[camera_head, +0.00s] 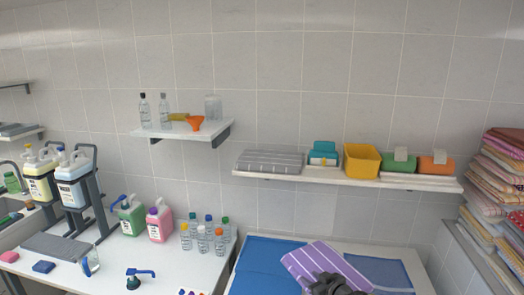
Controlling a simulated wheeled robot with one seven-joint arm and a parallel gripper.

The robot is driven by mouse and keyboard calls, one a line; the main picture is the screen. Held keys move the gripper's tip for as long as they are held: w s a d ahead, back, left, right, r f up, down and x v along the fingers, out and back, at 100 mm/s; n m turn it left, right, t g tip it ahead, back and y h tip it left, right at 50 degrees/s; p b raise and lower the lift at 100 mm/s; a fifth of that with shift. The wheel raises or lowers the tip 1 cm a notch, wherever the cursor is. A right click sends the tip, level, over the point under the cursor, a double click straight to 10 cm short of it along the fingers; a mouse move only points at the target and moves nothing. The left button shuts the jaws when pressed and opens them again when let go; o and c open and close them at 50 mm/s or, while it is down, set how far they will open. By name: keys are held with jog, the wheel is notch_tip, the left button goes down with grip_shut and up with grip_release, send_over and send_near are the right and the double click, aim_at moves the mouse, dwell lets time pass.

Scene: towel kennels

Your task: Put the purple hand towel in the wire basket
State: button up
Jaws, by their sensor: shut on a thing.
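The purple hand towel (318,262), with pale stripes, shows at the bottom centre, spread flat and tilted above a white table. My dark gripper (335,283) is at its lower edge at the bottom of the picture and is shut on it. The fingertips are partly hidden by the towel and the picture's edge. I cannot make out a wire basket for certain in this view.
Blue mats (258,262) lie on the white table (325,242) under and beside the towel. A wall shelf (440,184) above holds a yellow bin (361,160) and other items. Bottles (203,240) stand on the left counter. Folded cloths (495,190) are stacked at right.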

jog(key=s+f+m+t+h, duration=0.1)
jog(key=s+f+m+h, duration=0.1)
jog(key=f, duration=0.4)
jog(key=s+a+f+m+h, duration=0.1)
jog(key=s+f+m+h, duration=0.2)
jog(key=s+f+h, duration=0.1)
jog(key=shift+s+f+m+t+h+b, duration=0.3)
jog(key=shift+s+f+t+b, duration=0.15)
jog(key=shift+f, duration=0.4)
jog(key=shift+a, duration=0.1)
notch_tip(320, 180, up, 11)
jog(key=s+n+y, duration=0.2)
jog(key=n+y, duration=0.1)
jog(key=y, duration=0.1)
jog(key=shift+s+g, duration=0.15)
jog(key=shift+g, duration=0.2)
